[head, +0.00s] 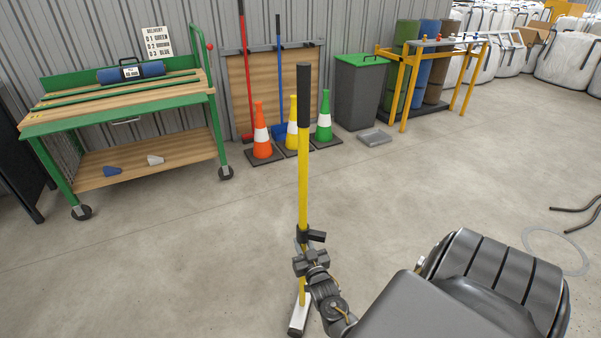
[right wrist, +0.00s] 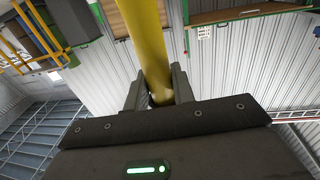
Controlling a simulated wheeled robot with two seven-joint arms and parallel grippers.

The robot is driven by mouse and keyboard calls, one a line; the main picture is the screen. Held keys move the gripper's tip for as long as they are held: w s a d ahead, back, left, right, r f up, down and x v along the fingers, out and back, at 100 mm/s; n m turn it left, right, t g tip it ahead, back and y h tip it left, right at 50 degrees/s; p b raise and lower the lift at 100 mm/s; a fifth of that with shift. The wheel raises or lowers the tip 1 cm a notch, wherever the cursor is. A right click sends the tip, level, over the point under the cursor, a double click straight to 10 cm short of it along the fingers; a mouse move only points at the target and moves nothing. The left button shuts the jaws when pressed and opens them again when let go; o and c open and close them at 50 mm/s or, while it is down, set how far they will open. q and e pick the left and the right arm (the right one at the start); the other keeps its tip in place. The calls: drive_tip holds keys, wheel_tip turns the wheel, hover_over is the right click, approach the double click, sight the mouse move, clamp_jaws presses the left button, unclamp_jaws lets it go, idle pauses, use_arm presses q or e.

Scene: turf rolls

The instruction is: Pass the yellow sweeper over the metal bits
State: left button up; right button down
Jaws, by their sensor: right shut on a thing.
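The yellow sweeper (head: 303,180) stands nearly upright in front of me in the head view, with a black grip at its top and a pale head (head: 299,316) low near the floor. My right gripper (head: 306,254) is shut on its yellow pole, below the black side handle. In the right wrist view the yellow pole (right wrist: 147,45) runs between the two fingers of the right gripper (right wrist: 160,92). My arm partly hides the lower pole. I cannot make out any metal bits on the floor. My left gripper is not in view.
A green workbench (head: 120,118) on wheels stands at the left, with a blue roll (head: 130,72) on top. Traffic cones (head: 262,135), a grey bin (head: 360,92) and a dustpan (head: 375,137) line the wall. A ring (head: 556,250) and dark hoses (head: 578,215) lie right. The middle floor is clear.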

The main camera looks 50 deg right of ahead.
drive_tip(key=shift+s+a+r, duration=0.1)
drive_tip(key=shift+s+a, duration=0.1)
drive_tip(key=shift+s, duration=0.35)
drive_tip(key=p+v, duration=0.2)
drive_tip(key=v, duration=0.1)
drive_tip(key=shift+s+d+r, duration=0.1)
drive_tip(key=shift+s+d, duration=0.05)
drive_tip(key=shift+s, duration=0.1)
drive_tip(key=p+v, duration=0.1)
drive_tip(key=v, duration=0.2)
drive_tip(key=shift+s, duration=0.35)
drive_tip(key=shift+d, duration=0.1)
